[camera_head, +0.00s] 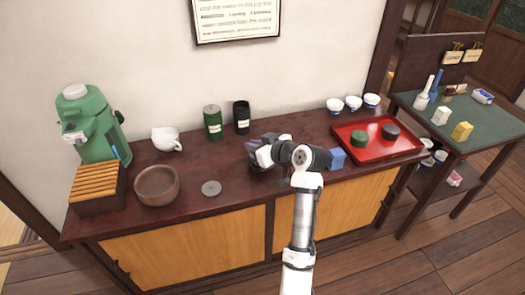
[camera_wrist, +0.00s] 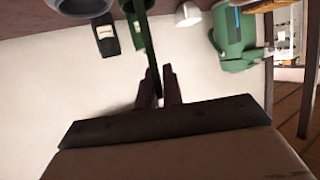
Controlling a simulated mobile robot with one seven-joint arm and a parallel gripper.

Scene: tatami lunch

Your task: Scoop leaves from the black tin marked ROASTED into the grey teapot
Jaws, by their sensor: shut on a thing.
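The black tin (camera_head: 242,118) with a pale label stands at the back of the counter; its lettering is too small to read. It also shows in the wrist view (camera_wrist: 107,40). My gripper (camera_head: 257,158) is to the right of and in front of this tin, above the counter. In the wrist view its fingers (camera_wrist: 159,88) are shut on a thin, dark, long tool, probably the scoop (camera_wrist: 153,72). A rounded grey thing, perhaps the grey teapot (camera_wrist: 82,6), is cut off at the top of the wrist view. In the head view my arm hides much of that area.
A green tin (camera_head: 212,122) stands left of the black tin. A white pot (camera_head: 167,139), brown bowl (camera_head: 157,186), grey disc (camera_head: 211,188) and green flask (camera_head: 88,125) are further left. A blue block (camera_head: 337,158) and red tray (camera_head: 365,151) are right.

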